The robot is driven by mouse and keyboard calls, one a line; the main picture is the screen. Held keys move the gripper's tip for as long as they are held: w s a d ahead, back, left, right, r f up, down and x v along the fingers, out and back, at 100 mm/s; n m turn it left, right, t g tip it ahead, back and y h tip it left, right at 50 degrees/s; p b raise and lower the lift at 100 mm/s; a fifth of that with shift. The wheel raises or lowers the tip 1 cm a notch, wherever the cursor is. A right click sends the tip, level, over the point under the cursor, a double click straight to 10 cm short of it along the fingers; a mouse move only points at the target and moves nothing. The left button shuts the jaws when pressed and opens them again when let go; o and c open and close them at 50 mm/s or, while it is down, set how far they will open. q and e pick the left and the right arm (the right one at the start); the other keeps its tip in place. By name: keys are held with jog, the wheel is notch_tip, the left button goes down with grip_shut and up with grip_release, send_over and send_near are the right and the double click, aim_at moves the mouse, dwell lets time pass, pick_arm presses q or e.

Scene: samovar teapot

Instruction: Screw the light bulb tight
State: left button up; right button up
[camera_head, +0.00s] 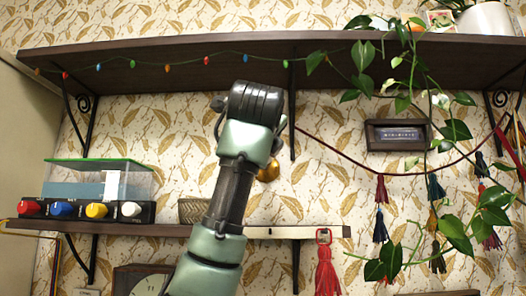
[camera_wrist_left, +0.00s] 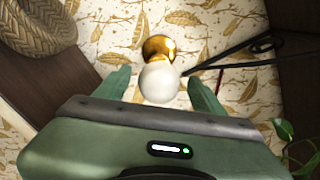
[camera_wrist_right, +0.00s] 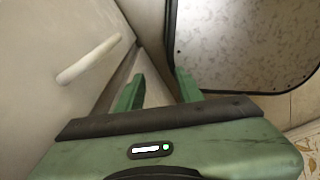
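The white round light bulb (camera_wrist_left: 160,83) sits in a gold socket (camera_wrist_left: 157,47) on the patterned wall in the left wrist view. In the head view only part of the gold socket (camera_head: 268,172) shows beside my left arm; the bulb is hidden. My left gripper (camera_wrist_left: 158,85) is open, with one green finger on each side of the bulb and a visible gap on both sides. My right gripper (camera_wrist_right: 158,88) is open and empty, away from the bulb. It points at pale panels in the right wrist view and is not in the head view.
An upper shelf (camera_head: 190,58) with a string of coloured lights runs above my left arm. A lower shelf (camera_head: 110,228) holds a woven basket (camera_head: 192,211) and a clear box (camera_head: 98,180). A black bracket (camera_wrist_left: 240,55) stands right of the bulb. A plant (camera_head: 455,130) hangs at right.

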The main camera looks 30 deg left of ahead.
pick_arm(q)
jog(key=b+v, duration=0.3)
jog(key=v, duration=0.4)
jog(key=shift+s, duration=0.35)
jog(key=shift+d, duration=0.1)
dwell(0.4)
